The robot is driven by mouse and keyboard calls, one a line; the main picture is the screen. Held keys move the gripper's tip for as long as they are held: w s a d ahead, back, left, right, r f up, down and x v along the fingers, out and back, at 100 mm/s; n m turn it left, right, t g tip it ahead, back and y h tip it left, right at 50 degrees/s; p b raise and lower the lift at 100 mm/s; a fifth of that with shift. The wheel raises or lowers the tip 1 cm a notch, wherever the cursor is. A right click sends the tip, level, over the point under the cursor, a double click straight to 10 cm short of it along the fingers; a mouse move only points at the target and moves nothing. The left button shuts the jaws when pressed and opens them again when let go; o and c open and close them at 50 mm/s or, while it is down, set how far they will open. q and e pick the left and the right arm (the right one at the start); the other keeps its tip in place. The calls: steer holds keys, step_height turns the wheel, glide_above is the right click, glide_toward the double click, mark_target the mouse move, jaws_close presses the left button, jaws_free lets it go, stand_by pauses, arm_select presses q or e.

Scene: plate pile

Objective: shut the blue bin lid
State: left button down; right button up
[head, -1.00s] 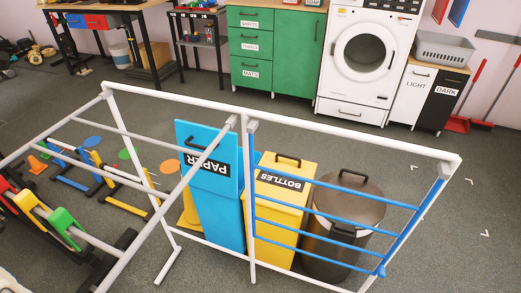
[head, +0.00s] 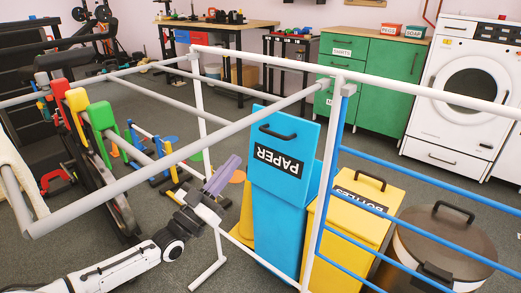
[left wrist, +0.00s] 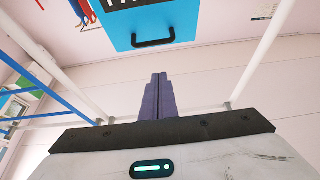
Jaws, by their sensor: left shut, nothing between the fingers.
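The blue bin (head: 283,232) labelled PAPER stands behind the white rail frame. Its blue lid (head: 296,130) is raised, standing steeply up, with a black handle near its top edge. The left wrist view shows the lid (left wrist: 188,22) upside down at the top, with its handle. My left gripper (head: 228,169) has purple fingers and is just left of the bin, apart from the lid. Its fingers are together and empty, which the left wrist view (left wrist: 159,84) also shows. My right gripper is in neither view.
A white and grey rail frame (head: 420,92) with blue bars (head: 400,174) stands around the bins. A yellow BOTTLES bin (head: 340,232) and a round brown-lidded bin (head: 450,240) stand to the right. A yellow object (head: 246,215) is left of the blue bin.

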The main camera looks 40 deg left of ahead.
arm_select(q)
steer(key=w+d+r+b, duration=0.1)
steer(key=w+b, duration=0.3)
steer(key=w, duration=0.7)
steer(key=shift+w+r, duration=0.4)
steer(key=shift+r, duration=0.35)
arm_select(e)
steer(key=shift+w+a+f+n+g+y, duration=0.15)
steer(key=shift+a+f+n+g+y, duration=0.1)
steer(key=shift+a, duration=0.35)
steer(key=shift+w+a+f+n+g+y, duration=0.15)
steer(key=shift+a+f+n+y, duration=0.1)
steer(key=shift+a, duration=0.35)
